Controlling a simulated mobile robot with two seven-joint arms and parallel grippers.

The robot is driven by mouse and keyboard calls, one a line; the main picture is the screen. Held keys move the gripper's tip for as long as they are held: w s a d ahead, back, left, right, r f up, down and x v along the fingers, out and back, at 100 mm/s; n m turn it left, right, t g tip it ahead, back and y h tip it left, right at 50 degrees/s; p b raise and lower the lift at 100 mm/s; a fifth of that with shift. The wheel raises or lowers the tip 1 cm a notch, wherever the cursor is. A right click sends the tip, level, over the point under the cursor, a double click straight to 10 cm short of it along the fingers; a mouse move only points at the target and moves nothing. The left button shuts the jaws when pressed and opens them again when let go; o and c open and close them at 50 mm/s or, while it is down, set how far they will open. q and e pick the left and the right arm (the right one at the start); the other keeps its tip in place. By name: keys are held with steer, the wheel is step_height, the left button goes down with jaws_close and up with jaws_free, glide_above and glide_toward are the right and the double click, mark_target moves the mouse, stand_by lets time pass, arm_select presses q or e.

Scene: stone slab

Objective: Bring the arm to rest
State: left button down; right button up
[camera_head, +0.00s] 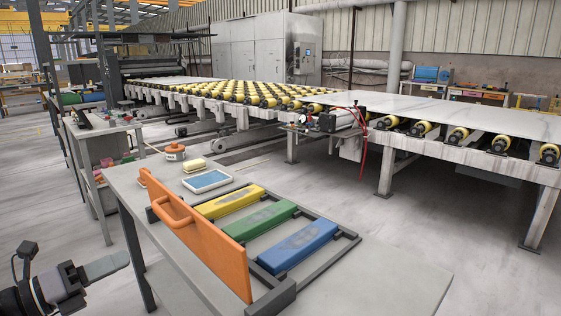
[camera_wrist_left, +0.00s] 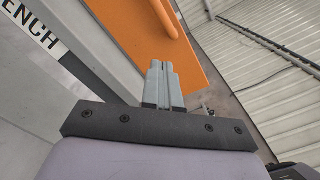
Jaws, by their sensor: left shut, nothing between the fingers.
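My left gripper (camera_head: 106,266) is at the lower left of the head view, left of the grey bench and clear of it. Its fingers are shut together with nothing between them. In the left wrist view the shut fingers (camera_wrist_left: 164,86) point toward an orange panel with a handle (camera_wrist_left: 165,18); no contact shows. The same orange panel (camera_head: 205,243) stands upright along the bench's left side in the head view. My right gripper is in neither view.
The grey bench (camera_head: 400,280) holds a dark rack with yellow (camera_head: 230,201), green (camera_head: 257,227) and blue (camera_head: 298,246) blocks. A roller conveyor (camera_head: 455,150) runs behind. Open floor (camera_head: 60,200) lies left.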

arm_select(q)
steer(key=s+d+f+n+t+y+p, duration=0.1)
steer(key=s+d+f+n+y, duration=0.2)
steer(key=f+n, duration=0.6)
steer(key=s+d+f+n+t+y+p, duration=0.1)
steer(key=s+f+n+y, duration=0.4)
steer(key=n, duration=0.6)
steer(key=s+d+f+n+g+y+p, duration=0.1)
steer(key=s+d+f+n+g, duration=0.4)
steer(key=s+d+f+n, duration=0.4)
step_height(320, 180, down, 4)
steer(key=s+n, duration=0.2)
steer(key=n, duration=0.1)
steer(key=shift+d+f+g, duration=0.15)
steer(key=shift+d+g, duration=0.05)
steer(key=shift+g, duration=0.1)
